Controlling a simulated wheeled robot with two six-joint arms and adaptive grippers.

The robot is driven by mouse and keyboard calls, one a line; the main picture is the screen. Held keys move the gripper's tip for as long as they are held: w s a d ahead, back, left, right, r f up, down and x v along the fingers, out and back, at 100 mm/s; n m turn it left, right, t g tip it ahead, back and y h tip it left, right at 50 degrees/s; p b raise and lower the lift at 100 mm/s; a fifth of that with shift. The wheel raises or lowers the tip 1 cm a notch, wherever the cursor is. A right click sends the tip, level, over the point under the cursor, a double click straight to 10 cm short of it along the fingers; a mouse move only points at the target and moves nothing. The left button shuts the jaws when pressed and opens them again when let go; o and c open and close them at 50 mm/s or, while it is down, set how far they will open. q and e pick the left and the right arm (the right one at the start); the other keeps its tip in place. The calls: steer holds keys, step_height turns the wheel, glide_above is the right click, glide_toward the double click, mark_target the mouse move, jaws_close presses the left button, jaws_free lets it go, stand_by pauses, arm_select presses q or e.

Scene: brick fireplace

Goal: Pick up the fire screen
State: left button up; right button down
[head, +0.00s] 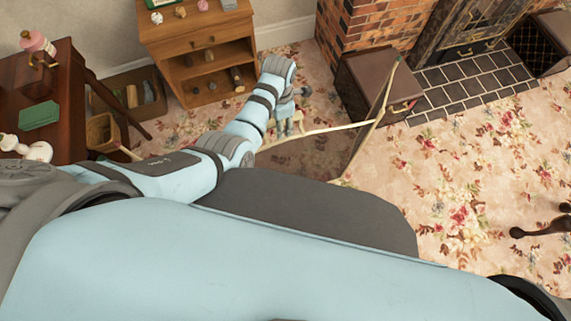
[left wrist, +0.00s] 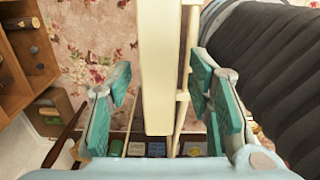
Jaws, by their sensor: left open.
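The fire screen (head: 378,120) stands on the carpet in front of the hearth. From above in the head view it shows as thin cream-gold frame edges meeting at an angle, with dark panels below. My left gripper (head: 287,112) is at the screen's left end, partly hidden by its own arm. In the left wrist view a cream upright bar of the screen (left wrist: 165,70) runs between the spread teal fingers of the left gripper (left wrist: 164,105). Gaps show on both sides of the bar. My right gripper is not in view.
The brick fireplace (head: 370,30) has a dark tiled hearth (head: 465,90) with a brown box (head: 365,75) beside it. A wooden cabinet (head: 195,30) stands behind my left arm, and a dark desk (head: 65,85) is at left.

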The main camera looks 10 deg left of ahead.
arm_select(q)
jaws_close()
stand_by(0.4)
steer(key=shift+w+r, duration=0.1)
steer(key=shift+r, duration=0.15)
step_height(320, 180, up, 10)
steer(key=p, duration=0.2)
steer(key=shift+f+p, duration=0.25)
steer(key=shift+p, duration=0.1)
steer(key=shift+r, duration=0.35)
steer(key=shift+w, duration=0.15)
